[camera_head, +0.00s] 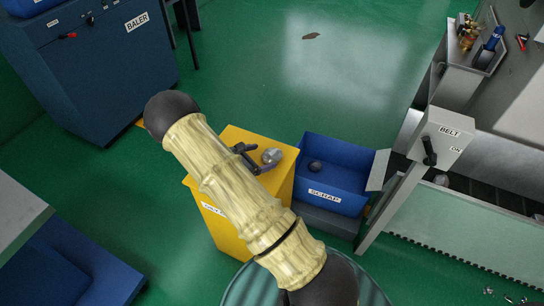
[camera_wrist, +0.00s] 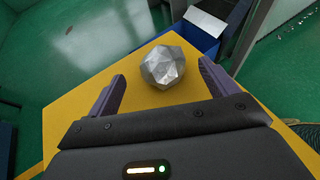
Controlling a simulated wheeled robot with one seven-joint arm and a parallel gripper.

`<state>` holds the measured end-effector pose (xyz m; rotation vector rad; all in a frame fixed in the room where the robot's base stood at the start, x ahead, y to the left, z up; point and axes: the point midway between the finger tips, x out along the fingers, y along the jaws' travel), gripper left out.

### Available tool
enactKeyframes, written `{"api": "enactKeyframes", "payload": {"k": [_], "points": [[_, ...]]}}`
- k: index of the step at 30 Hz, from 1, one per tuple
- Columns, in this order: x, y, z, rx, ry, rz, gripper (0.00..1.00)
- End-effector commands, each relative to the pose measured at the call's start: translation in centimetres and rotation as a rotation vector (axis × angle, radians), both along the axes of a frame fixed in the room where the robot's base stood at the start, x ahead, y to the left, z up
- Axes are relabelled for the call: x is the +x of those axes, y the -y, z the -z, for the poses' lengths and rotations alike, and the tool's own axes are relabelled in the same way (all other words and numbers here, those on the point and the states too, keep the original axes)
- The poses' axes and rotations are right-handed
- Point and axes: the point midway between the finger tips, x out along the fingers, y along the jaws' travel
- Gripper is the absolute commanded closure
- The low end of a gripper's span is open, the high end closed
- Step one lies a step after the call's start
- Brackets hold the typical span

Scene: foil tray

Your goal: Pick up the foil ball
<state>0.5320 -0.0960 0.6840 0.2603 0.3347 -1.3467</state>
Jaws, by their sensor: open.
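The foil ball (camera_wrist: 162,66) is a silvery, faceted lump on the flat top of a yellow cabinet (camera_wrist: 66,115). In the head view the ball (camera_head: 271,156) sits near the cabinet's right side. My gripper (camera_wrist: 160,80) is open, with one finger on each side of the ball's near part and gaps on both sides. The ball lies at or just beyond the fingertips, and no contact shows.
A blue SCRAP bin (camera_head: 335,168) with a dark round lump (camera_head: 315,166) inside stands right of the cabinet. A blue baler (camera_head: 95,65) stands at the back left. The green floor behind is mostly open.

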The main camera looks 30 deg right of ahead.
Motion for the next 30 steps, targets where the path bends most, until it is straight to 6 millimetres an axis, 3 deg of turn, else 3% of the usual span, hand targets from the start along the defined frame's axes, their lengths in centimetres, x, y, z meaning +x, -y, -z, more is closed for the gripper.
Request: {"api": "enactKeyframes", "payload": {"k": [11,22,30], "points": [[0.1,0.3,0.2,0.001,0.000,-0.001,0.14],[0.7,4.2,2.5,0.001,0.001,0.000,0.14],[0.8,4.7,2.7,0.001,0.001,-0.002,0.14]]}}
